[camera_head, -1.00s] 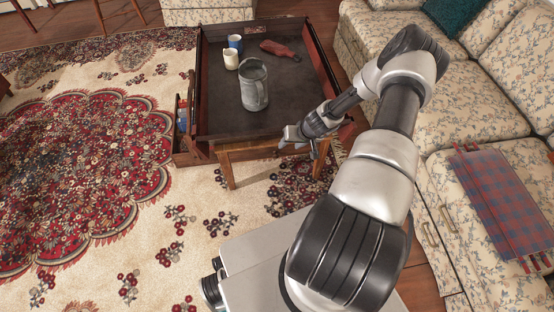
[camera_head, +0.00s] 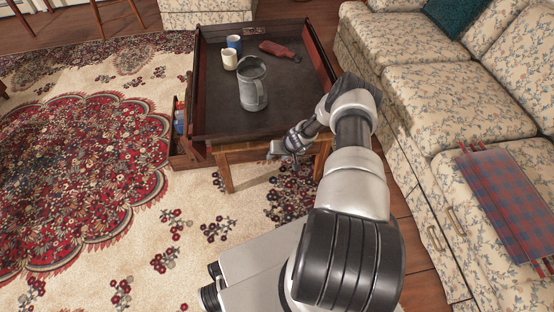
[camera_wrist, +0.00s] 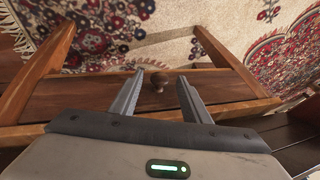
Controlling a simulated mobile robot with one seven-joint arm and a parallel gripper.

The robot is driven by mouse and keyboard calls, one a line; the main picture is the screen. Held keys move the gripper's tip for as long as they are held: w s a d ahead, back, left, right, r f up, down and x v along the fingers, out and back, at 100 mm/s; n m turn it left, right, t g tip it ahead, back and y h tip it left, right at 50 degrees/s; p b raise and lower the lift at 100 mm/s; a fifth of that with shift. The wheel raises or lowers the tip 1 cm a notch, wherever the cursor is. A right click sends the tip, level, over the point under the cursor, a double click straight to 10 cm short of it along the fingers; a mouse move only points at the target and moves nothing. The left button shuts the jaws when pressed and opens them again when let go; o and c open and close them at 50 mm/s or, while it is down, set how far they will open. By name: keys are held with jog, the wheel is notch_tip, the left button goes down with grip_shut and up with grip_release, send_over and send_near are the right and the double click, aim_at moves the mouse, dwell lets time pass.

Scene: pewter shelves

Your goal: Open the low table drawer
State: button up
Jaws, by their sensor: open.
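The low table (camera_head: 215,120) has a dark tray-like top with raised wooden sides and stands ahead of me. In the wrist view, a wooden drawer front (camera_wrist: 90,94) with a small round brown knob (camera_wrist: 159,80) lies between two wooden legs. My gripper (camera_wrist: 160,78) is open, with one finger on each side of the knob. I see gaps between the knob and both fingers; contact is not visible. In the head view, my gripper (camera_head: 275,149) is at the table's near edge and hides part of that side; the knob is not visible there.
A grey metal mug (camera_head: 253,88), a white cup (camera_head: 229,60), a blue cup (camera_head: 234,43) and a red bottle-like object (camera_head: 279,50) are on the tabletop. A floral sofa (camera_head: 420,105) stands close on the right. Open patterned rug (camera_head: 150,225) lies at left.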

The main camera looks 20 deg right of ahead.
jog(key=shift+w+f, duration=0.2)
jog(key=shift+f, duration=0.15)
jog(key=shift+c, duration=0.4)
grip_shut()
jog(key=shift+s, duration=0.15)
